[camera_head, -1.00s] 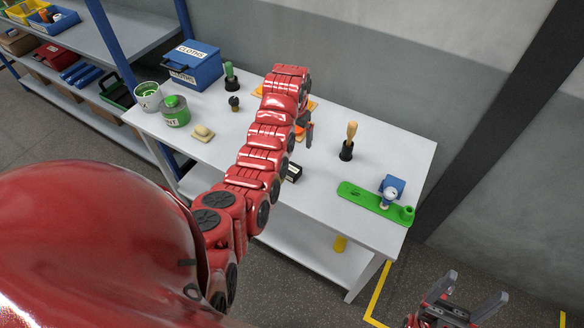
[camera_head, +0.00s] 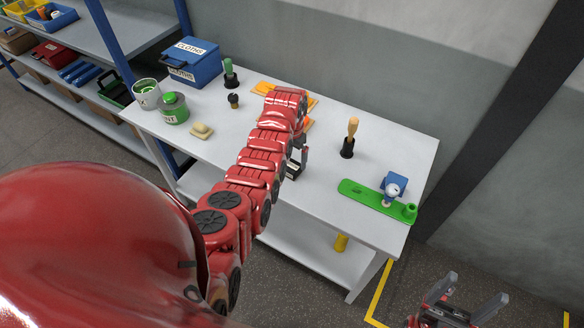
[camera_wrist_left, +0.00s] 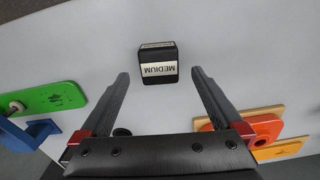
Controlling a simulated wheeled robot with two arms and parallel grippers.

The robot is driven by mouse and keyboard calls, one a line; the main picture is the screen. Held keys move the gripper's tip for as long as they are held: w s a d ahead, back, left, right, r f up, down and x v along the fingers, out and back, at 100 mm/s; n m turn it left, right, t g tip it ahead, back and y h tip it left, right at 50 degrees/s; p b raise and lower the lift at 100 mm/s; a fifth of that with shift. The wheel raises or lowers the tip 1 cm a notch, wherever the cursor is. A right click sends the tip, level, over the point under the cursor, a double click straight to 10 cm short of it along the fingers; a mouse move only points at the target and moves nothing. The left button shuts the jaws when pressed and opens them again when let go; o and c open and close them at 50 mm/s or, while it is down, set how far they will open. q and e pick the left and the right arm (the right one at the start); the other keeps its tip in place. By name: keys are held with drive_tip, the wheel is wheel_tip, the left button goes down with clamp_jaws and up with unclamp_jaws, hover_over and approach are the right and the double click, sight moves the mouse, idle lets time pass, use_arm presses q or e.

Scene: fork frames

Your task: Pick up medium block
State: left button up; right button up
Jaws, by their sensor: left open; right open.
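The medium block is a black block with a white MEDIUM label (camera_wrist_left: 158,64), seen between and just beyond the open fingertips of my left gripper (camera_wrist_left: 160,76) in the left wrist view. In the head view the block (camera_head: 292,171) shows partly behind my left arm on the white table. My left gripper (camera_head: 300,160) is mostly hidden there by its own arm, with a dark finger visible close to the block. It holds nothing. My right gripper (camera_head: 478,290) is open and empty, low at the right, off the table.

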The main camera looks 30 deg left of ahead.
sight(292, 166)
use_arm(q)
drive_tip(key=shift+f+p, duration=0.7)
drive_tip(key=shift+s+f, duration=0.1)
drive_tip(key=shift+f, duration=0.85)
drive_tip(key=shift+f+b, duration=0.75)
drive_tip(key=shift+f, duration=0.4)
drive_tip(key=shift+r, duration=0.1)
drive_tip(key=shift+c, duration=0.2)
drive_tip(key=shift+c, duration=1.1)
drive_tip(key=c, duration=1.2)
